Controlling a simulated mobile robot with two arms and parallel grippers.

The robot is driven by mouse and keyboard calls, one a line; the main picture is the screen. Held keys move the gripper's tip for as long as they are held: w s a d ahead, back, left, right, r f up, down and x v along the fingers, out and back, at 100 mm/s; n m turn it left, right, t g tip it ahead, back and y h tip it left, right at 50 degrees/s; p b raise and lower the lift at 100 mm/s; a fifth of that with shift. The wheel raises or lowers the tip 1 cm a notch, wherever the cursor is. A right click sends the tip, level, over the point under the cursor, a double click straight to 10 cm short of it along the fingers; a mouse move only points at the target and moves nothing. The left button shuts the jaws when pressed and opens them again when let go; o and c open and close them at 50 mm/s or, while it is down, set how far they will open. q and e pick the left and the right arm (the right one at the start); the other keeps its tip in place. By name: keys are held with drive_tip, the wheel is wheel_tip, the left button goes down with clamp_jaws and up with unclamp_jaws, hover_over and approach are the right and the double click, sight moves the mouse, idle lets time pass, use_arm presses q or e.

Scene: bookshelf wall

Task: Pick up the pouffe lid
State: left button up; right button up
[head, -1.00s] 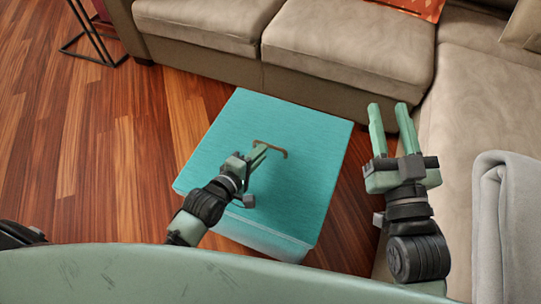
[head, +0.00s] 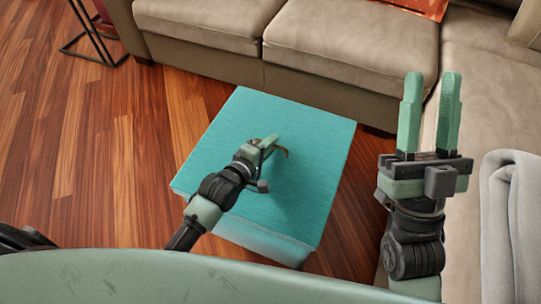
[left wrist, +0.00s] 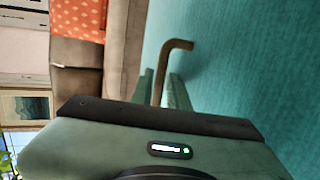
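The pouffe lid (head: 240,118) is the flat turquoise top of the pouffe, sitting level on its body (head: 262,240). A thin brown handle (head: 285,152) stands out from the lid's middle; my left gripper partly hides it. My left gripper (head: 267,143) is at the handle. In the left wrist view, the handle (left wrist: 180,44) passes between the two fingers (left wrist: 161,88) of my left gripper, which look apart around it. The turquoise lid (left wrist: 250,70) fills the right side there. My right gripper (head: 430,100) is open and empty, to the right of the pouffe.
A beige sofa (head: 330,50) runs behind the pouffe and along the right side. A grey blanket (head: 515,225) lies on its right part. A black metal stand (head: 90,45) is at the far left. Wood floor (head: 100,160) is clear left of the pouffe.

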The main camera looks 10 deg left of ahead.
use_arm(q)
clamp_jaws()
idle(1.2)
drive_tip(key=shift+r, duration=0.15)
